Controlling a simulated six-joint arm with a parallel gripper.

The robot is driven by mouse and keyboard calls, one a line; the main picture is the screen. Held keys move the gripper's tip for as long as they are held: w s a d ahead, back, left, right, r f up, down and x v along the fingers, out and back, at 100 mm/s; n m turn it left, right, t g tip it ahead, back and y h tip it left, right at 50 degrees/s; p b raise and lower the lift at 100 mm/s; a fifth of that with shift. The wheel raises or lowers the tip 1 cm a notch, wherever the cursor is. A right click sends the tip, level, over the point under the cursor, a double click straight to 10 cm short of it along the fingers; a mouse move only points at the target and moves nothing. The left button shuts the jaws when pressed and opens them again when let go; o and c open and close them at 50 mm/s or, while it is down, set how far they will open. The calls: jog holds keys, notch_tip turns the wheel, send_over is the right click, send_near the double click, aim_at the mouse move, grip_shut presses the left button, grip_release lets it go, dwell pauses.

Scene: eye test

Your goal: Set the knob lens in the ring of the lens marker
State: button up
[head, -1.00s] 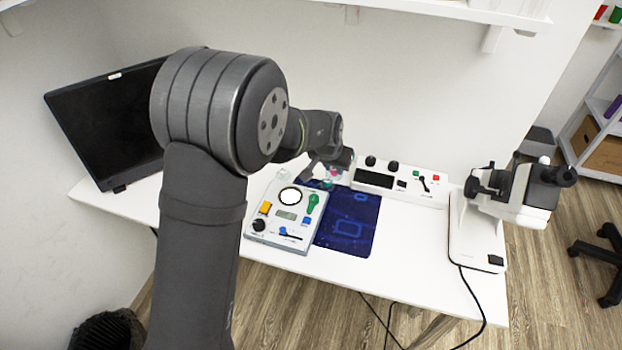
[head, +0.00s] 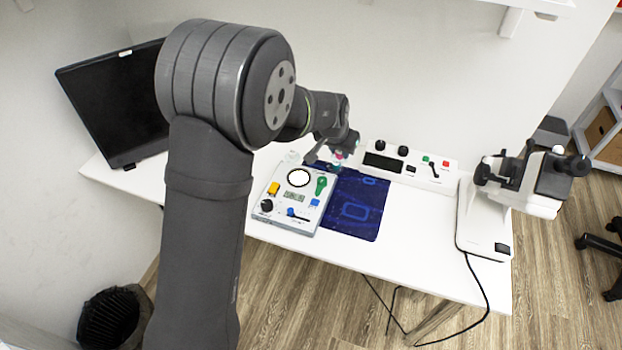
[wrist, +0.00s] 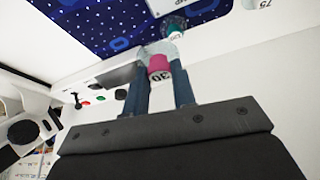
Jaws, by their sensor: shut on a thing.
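In the wrist view, a magenta knob lens (wrist: 159,67) with a white face marked 30 is between the two fingers of my gripper (wrist: 160,88), which is shut on it. It also shows as a small pink spot at my gripper (head: 335,150) in the head view, over the mat's back left corner. Whether it touches the surface is unclear. A flat white box (head: 262,212) on the table has a black-ringed white disc (head: 299,178), left of and nearer than my gripper. I cannot tell for sure that this is the lens marker.
A teal-topped piece (wrist: 173,27) stands near the held lens. A blue mat (head: 372,222) lies right of the box. A white control panel (head: 440,165) stands behind it, a microscope-like instrument (head: 475,235) at right, and a dark screen (head: 110,105) at left.

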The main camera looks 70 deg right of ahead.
send_over(301, 176)
jog(key=a, duration=0.2)
jog(key=shift+w+d+f, duration=0.15)
jog(key=shift+w+f, duration=0.05)
jog(key=shift+f, duration=3.05)
jog(key=shift+f, duration=0.65)
jog(key=o, duration=1.5)
jog(key=shift+r, duration=3.55)
